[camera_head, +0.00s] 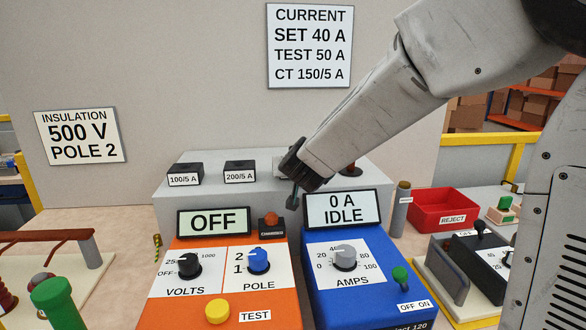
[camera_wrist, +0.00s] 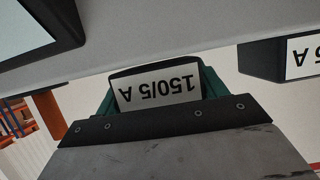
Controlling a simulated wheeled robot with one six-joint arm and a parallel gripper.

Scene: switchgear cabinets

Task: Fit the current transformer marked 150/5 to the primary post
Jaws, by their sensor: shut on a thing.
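The current transformer (camera_wrist: 157,88) is a dark block with a white 150/5 A label, upside down in the wrist view. My gripper (camera_wrist: 158,98) has its teal fingers on both sides of it, shut on it. In the head view my gripper (camera_head: 294,186) is at the front of the grey shelf, above and behind the gap between the two displays; the arm largely hides the block there. A dark reddish-brown post (camera_head: 350,169) shows partly behind my arm on the shelf. I cannot tell for sure that it is the primary post.
Blocks marked 100/5 A (camera_head: 185,175) and 200/5 A (camera_head: 240,172) stand on the grey shelf (camera_head: 210,203). In front are an orange tester (camera_head: 190,310) reading OFF and a blue unit (camera_head: 375,300) reading 0 A IDLE. A red REJECT bin (camera_head: 445,207) is at right.

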